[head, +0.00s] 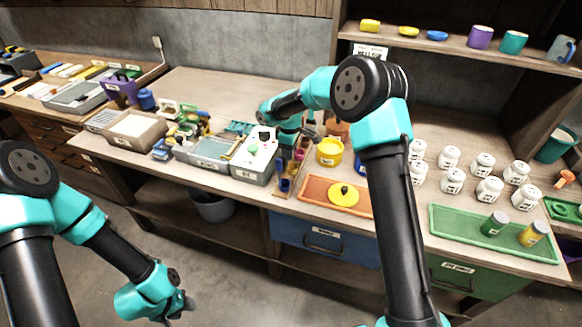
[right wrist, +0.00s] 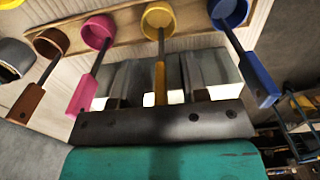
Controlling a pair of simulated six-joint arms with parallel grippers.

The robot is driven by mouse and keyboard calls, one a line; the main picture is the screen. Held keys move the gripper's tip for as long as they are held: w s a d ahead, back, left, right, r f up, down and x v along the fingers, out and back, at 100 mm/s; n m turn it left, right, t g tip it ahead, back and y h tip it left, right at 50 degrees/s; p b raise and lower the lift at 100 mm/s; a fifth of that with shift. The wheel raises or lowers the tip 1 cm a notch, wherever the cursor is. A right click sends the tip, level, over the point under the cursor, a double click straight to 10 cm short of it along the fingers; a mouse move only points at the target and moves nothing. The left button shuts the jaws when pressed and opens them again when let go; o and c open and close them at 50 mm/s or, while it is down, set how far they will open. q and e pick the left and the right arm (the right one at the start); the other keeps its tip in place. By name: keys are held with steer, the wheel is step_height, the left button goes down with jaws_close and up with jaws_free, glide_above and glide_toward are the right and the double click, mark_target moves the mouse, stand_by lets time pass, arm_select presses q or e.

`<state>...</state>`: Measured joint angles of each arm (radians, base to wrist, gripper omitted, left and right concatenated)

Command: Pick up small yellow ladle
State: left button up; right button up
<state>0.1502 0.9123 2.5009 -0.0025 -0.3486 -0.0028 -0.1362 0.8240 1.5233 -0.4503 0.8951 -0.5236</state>
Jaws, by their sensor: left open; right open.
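The small yellow ladle shows in the right wrist view, with its round cup (right wrist: 158,17) at the top and its handle running down. My right gripper (right wrist: 160,78) is open, with one finger on each side of the yellow handle and gaps visible between. A pink ladle (right wrist: 97,30) and a brown ladle (right wrist: 50,42) are to the left, and a blue ladle (right wrist: 230,12) is to the right. In the head view my right gripper (head: 292,138) is over the ladle rack, partly hiding it. My left gripper (head: 182,304) is open and empty, low in front of the bench.
A white-topped grey box (head: 258,152) stands left of the rack. A yellow pot (head: 330,152) and an orange tray (head: 315,190) with a yellow lid (head: 343,194) are to the right. Several white jars (head: 452,180) and a green tray (head: 460,232) stand further right.

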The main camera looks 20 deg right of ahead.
jaws_close()
stand_by(0.3)
steer(key=shift+r, duration=0.15)
stand_by(0.3)
steer(key=shift+r, duration=1.5)
steer(key=s+a+r, duration=0.1)
steer(key=s+a, duration=0.1)
steer(key=s, duration=0.5)
steer(key=s+a, duration=0.2)
steer(key=s, duration=0.6)
steer(key=shift+s+a+r, duration=0.2)
steer(key=shift+a+r, duration=0.05)
steer(key=shift+r, duration=0.1)
